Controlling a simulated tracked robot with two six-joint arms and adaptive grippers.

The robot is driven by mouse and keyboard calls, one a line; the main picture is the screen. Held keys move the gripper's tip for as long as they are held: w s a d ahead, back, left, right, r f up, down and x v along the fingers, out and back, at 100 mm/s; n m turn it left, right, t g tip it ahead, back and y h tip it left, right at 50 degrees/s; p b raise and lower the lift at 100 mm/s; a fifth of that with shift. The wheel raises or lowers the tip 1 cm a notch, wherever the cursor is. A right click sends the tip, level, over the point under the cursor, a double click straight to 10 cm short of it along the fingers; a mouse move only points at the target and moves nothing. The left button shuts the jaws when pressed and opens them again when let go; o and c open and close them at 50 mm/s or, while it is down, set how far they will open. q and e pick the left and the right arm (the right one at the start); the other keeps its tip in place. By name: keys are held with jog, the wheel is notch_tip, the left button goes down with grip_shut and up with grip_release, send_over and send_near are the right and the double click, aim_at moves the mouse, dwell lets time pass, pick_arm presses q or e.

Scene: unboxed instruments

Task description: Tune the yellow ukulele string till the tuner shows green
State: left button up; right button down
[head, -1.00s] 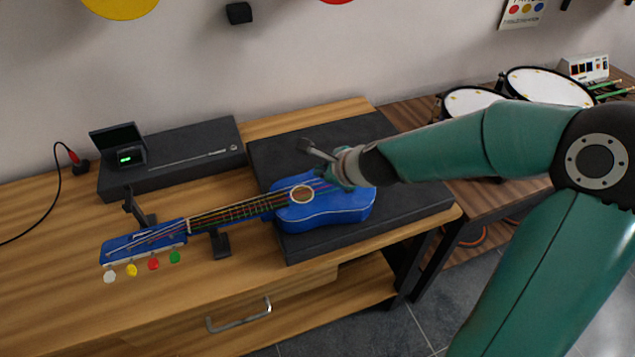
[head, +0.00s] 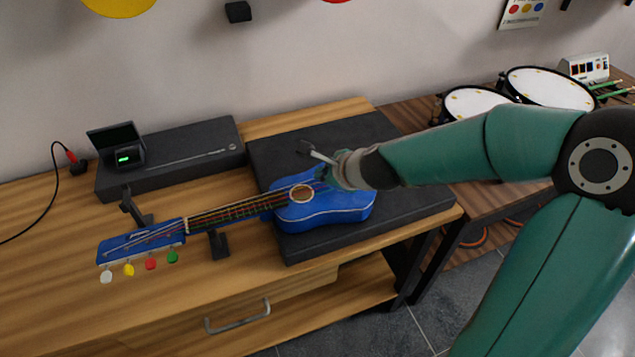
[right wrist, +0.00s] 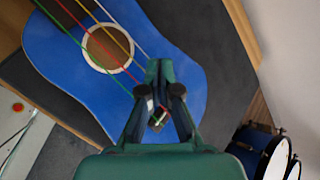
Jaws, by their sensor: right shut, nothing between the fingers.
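The blue ukulele (head: 330,208) lies with its body on a dark mat and its neck to the left, on a support. Its headstock (head: 140,243) carries a white, a yellow (head: 129,270), a red and a green peg. The small tuner (head: 124,159) behind the neck has a green-lit display. My right gripper (head: 322,178) is over the ukulele body, right of the sound hole. In the right wrist view its fingers (right wrist: 158,72) are shut and empty beside the strings; contact with a string cannot be told. My left gripper is out of view.
A long black box (head: 185,155) stands at the back of the wooden table, and the tuner is by its left end. The dark mat (head: 415,200) extends right of the ukulele. Drums (head: 550,88) stand on a table at the right.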

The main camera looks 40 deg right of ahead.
aim_at(324, 188)
jog(key=shift+f, duration=0.15)
jog(key=shift+r+p, duration=0.65)
jog(key=shift+r, duration=0.1)
notch_tip(324, 188, up, 5)
jog(key=p, duration=0.5)
dwell(0.7)
jog(key=shift+s, duration=0.2)
dwell(1.3)
